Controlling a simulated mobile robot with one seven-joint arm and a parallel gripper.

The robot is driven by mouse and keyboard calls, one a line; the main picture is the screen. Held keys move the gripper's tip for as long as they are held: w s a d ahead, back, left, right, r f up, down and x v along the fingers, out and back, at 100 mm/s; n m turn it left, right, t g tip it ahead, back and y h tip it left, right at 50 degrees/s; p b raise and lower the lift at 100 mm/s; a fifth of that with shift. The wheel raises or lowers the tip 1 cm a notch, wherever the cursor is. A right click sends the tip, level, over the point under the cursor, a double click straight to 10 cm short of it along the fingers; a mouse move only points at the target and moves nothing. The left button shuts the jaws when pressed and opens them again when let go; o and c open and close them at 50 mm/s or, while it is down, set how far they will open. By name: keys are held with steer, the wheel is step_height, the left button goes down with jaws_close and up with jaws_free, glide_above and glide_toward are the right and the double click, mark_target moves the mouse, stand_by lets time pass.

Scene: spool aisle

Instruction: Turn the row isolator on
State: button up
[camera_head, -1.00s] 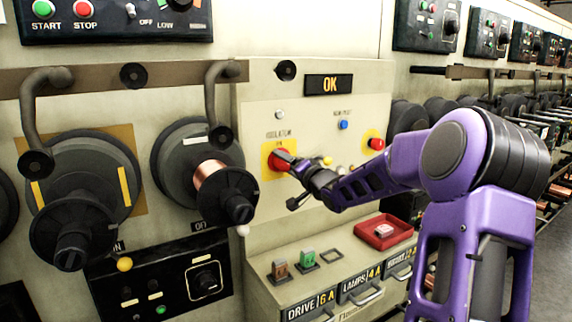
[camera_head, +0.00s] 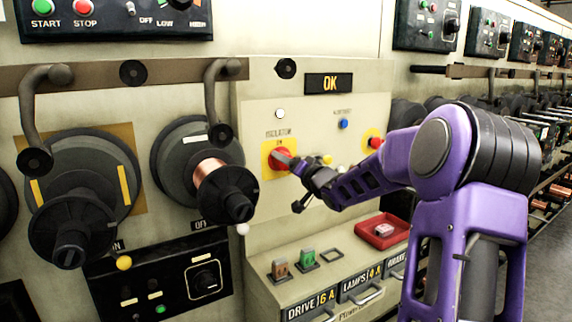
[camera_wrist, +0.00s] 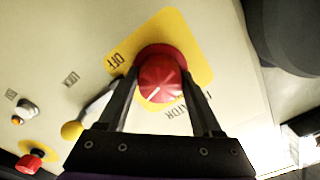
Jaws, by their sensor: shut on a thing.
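The row isolator is a red round knob on a yellow plate (camera_head: 268,168), under the word ISOLATOR and beside my gripper (camera_head: 293,164). In the wrist view, the red knob (camera_wrist: 163,76) sits between my two dark fingers (camera_wrist: 161,84), which are shut on its sides. A white line on the knob points to the lower left of that picture. The word OFF shows at the plate's upper left there. The ON mark shows above the knob in the head view. A small round lamp (camera_head: 280,114) above the isolator looks white and bright. The display (camera_head: 335,83) reads OK.
A blue button (camera_head: 343,124) and a red button (camera_head: 375,143) on yellow are to the right. A yellow-ended lever (camera_wrist: 72,130) lies close beside my left finger. Wire spools (camera_head: 225,190) stick out at left. A red tray (camera_head: 383,243) sits on the ledge below.

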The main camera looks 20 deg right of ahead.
steer(key=n+b, duration=0.1)
steer(key=n, duration=0.3)
steer(key=shift+a+f, duration=0.1)
steer(key=n+b, duration=0.2)
steer(key=n, duration=0.2)
steer(key=shift+n+b, duration=0.3)
steer(key=shift+b, duration=0.05)
steer(key=n+b, duration=0.2)
steer(key=n, duration=0.2)
steer(key=shift+n+b, duration=0.75)
steer(key=shift+n, duration=0.35)
steer(key=o, duration=1.4)
steer(key=shift+c, duration=0.2)
steer(key=shift+s, duration=0.1)
